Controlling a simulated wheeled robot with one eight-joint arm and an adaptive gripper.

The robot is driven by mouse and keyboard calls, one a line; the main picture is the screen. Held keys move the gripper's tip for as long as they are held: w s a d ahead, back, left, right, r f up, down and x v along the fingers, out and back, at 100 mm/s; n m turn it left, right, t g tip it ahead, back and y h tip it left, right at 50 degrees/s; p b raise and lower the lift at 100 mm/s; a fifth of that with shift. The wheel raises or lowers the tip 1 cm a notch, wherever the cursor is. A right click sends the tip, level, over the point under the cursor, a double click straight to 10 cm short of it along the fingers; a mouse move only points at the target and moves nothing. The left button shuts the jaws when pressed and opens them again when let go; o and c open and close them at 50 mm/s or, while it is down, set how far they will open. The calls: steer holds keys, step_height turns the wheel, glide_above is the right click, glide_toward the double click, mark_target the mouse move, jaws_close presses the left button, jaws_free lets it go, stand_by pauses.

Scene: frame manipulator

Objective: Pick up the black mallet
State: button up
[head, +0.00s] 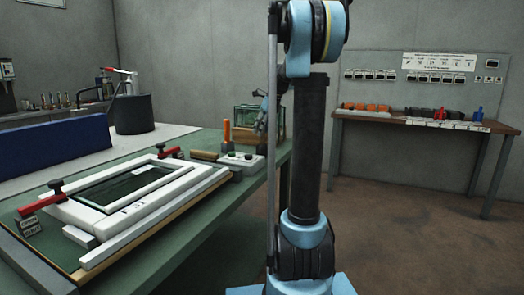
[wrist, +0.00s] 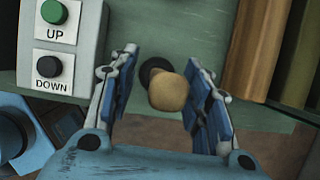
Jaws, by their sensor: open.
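In the wrist view a rounded tan end, apparently the handle of the black mallet (wrist: 168,91), points up at the camera. A dark round part shows behind it to the upper left, over the green table. My gripper (wrist: 160,62) is open, with one blue-padded finger on each side of the tan end and a visible gap at both sides. In the head view my gripper (head: 262,121) is low over the far right end of the green table. I cannot make out the mallet there.
A control box with UP and DOWN buttons (wrist: 66,42) lies close left of my gripper. Wooden pieces (wrist: 262,45) stand close right. In the head view, a white frame press (head: 90,210) fills the near table, and a glass-sided box (head: 245,116) stands behind.

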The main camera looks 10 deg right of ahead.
mark_target(262, 138)
steer(key=x, duration=0.4)
steer(key=shift+w+d, duration=0.1)
steer(key=shift+w, duration=0.05)
jaws_close()
steer(key=shift+r, duration=0.15)
